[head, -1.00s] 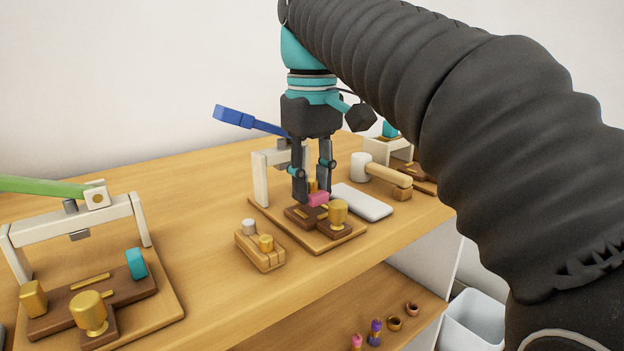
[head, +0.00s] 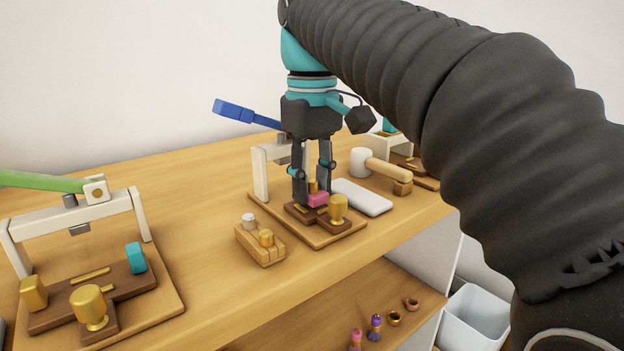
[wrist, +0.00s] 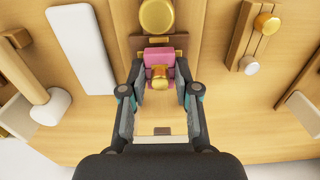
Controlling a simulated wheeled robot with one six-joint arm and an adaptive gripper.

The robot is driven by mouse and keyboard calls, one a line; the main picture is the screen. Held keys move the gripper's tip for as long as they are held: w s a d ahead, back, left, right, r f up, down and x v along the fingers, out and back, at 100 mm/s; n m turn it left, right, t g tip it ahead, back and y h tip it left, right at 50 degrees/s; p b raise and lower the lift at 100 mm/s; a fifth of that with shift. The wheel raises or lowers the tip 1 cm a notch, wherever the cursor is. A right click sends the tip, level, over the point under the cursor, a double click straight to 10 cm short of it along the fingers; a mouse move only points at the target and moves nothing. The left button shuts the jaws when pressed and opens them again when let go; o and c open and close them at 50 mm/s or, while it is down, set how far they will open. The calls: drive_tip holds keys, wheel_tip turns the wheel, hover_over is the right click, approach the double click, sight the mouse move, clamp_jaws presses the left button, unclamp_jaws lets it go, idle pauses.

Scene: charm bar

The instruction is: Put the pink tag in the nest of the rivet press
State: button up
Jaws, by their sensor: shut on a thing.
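The pink tag (head: 317,199) is between the fingertips of my gripper (head: 311,196), just over or on the brown nest block (head: 300,212) of the press with the blue lever (head: 246,114). My gripper is shut on it. In the wrist view the pink tag (wrist: 158,56) shows between the finger ends (wrist: 160,80), with a gold knob (wrist: 159,75) in front of it. A gold bar and a round gold post (wrist: 157,15) lie just beyond. The fingers partly hide the nest, so I cannot tell whether the tag touches it.
The press's white frame (head: 259,176) stands close behind my fingers. A wooden block with pegs (head: 260,245) is at front left, a white slab (head: 361,197) at right, a mallet (head: 385,171) beyond. Another press with a green lever (head: 40,181) stands at left.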

drive_tip(key=shift+f, duration=0.4)
idle(0.6)
drive_tip(key=o, duration=1)
drive_tip(key=shift+o, duration=0.2)
